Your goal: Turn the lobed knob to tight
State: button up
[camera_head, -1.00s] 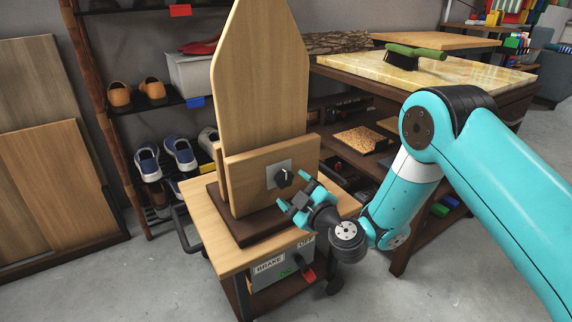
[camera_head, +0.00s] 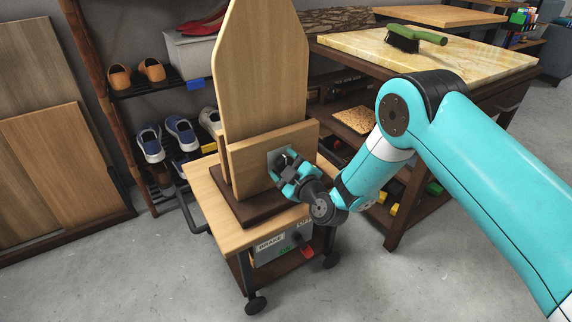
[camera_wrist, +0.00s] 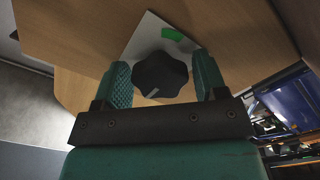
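The lobed knob (camera_wrist: 160,75) is black with a light pointer line and sits on a grey plate (camera_wrist: 143,36) on the wooden block. A green mark (camera_wrist: 172,34) shows on the plate; the pointer line faces away from it, toward the lower left of the wrist view. My gripper (camera_wrist: 163,84) is open, with one teal finger on each side of the knob and small gaps visible. In the head view my gripper (camera_head: 289,170) is at the plate and hides most of the knob.
The block (camera_head: 250,165) stands with a tall wooden panel (camera_head: 262,75) on a wheeled cart (camera_head: 225,236). The cart's front has a brake box (camera_head: 270,253) with a red lever. A workbench (camera_head: 470,60) stands behind to the right and a shoe rack (camera_head: 150,92) to the left.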

jog(key=c, duration=0.6)
